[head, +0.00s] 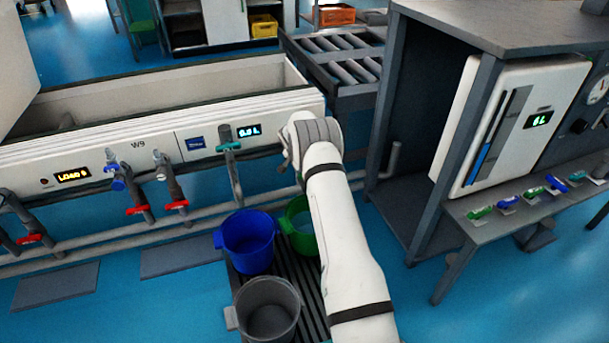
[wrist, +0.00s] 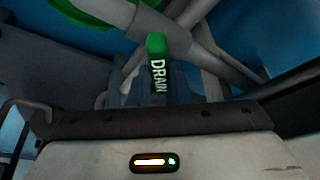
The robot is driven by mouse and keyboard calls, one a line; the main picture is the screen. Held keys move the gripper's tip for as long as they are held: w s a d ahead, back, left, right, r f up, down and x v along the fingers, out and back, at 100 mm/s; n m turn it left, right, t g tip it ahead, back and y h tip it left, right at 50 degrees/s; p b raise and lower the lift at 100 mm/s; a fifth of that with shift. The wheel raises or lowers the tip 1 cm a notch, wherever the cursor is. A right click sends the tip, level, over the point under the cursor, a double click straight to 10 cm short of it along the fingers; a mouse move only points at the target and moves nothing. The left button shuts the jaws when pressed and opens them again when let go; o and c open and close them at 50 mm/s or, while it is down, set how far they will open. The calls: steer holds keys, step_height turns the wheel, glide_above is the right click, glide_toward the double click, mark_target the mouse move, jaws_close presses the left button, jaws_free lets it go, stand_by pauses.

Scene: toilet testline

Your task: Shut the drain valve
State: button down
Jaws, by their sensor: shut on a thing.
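The drain valve's green handle (wrist: 157,62), lettered DRAIN, stands up in the middle of the wrist view. Its lower part goes down between the dark fingers of my gripper (wrist: 150,95), which are shut on it. In the head view my gripper (head: 293,146) is at the right end of the long white trough (head: 90,137), and it and my wrist hide the drain valve there. A grey pipe runs behind the handle in the wrist view.
A blue bucket (head: 247,240), a green bucket (head: 297,228) and a grey bucket (head: 266,308) stand on a slatted grate below. A green-handled tap (head: 229,147) and red-handled taps (head: 177,205) line the trough. A grey frame (head: 405,130) stands close at right.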

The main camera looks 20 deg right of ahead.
steer(key=m+g+b, duration=0.1)
steer(key=m, duration=0.2)
steer(key=shift+w+m+h+b, duration=0.15)
steer(key=shift+m+h+b, duration=0.15)
steer(key=shift+m+b, duration=0.1)
steer(key=shift+a+m+g, duration=0.1)
steer(key=shift+m+g, duration=0.8)
steer(key=shift+m, duration=1)
steer(key=shift+r, duration=0.1)
steer(key=c, duration=1.3)
jaws_free()
steer(key=shift+p+v, duration=1.6)
steer(key=shift+v, duration=2.2)
steer(key=shift+a, duration=0.1)
